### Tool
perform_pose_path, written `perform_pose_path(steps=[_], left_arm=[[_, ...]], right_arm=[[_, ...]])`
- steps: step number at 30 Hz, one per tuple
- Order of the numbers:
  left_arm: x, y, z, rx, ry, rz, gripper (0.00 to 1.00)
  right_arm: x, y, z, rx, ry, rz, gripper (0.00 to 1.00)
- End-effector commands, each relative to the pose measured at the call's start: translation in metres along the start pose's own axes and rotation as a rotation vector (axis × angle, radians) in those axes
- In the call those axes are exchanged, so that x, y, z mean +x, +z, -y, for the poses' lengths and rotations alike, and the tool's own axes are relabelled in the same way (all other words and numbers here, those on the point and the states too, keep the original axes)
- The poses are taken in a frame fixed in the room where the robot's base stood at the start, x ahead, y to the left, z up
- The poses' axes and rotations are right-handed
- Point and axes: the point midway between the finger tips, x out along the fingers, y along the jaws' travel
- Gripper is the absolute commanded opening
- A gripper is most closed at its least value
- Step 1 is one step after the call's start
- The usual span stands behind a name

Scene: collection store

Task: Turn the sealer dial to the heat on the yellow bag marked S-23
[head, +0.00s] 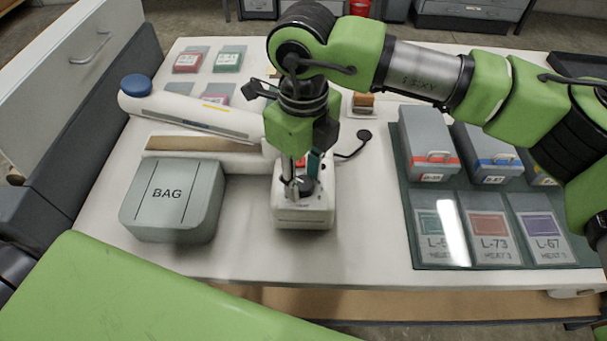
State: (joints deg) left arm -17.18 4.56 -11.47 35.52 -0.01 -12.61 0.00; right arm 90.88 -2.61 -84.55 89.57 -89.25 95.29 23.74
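The heat sealer is a white machine with a long arm (190,114) that ends in a blue knob (136,86). Its white control box (303,216) stands at the middle of the table and carries a dark dial (305,187). My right gripper (302,184) points down at the dial from above, with its fingertips at or just over it. The fingers hide part of the dial, and I cannot tell if they are closed on it. The dial's setting is too small to read. I cannot make out a yellow bag marked S-23. My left gripper is out of view.
A grey-green case marked BAG (172,200) stands left of the control box. Small bags, red (187,62) and green (229,60) among them, lie at the back left. Grey boxes (427,140) and cards marked HEAT (489,228) fill a dark mat at right. The front middle is clear.

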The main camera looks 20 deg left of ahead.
Motion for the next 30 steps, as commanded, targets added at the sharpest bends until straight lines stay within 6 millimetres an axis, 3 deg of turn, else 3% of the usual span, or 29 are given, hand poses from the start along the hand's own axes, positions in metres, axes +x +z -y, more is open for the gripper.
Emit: perform_pose_path(steps=[10, 24, 30], left_arm=[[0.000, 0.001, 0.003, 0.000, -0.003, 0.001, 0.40], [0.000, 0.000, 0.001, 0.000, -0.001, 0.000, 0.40], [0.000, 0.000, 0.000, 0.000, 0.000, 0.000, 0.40]], right_arm=[[-0.010, 0.000, 0.001, 0.000, -0.002, -0.001, 0.33], [-0.101, 0.001, 0.000, 0.000, -0.001, 0.001, 0.33], [-0.118, 0.000, 0.000, 0.000, -0.001, 0.000, 0.33]])
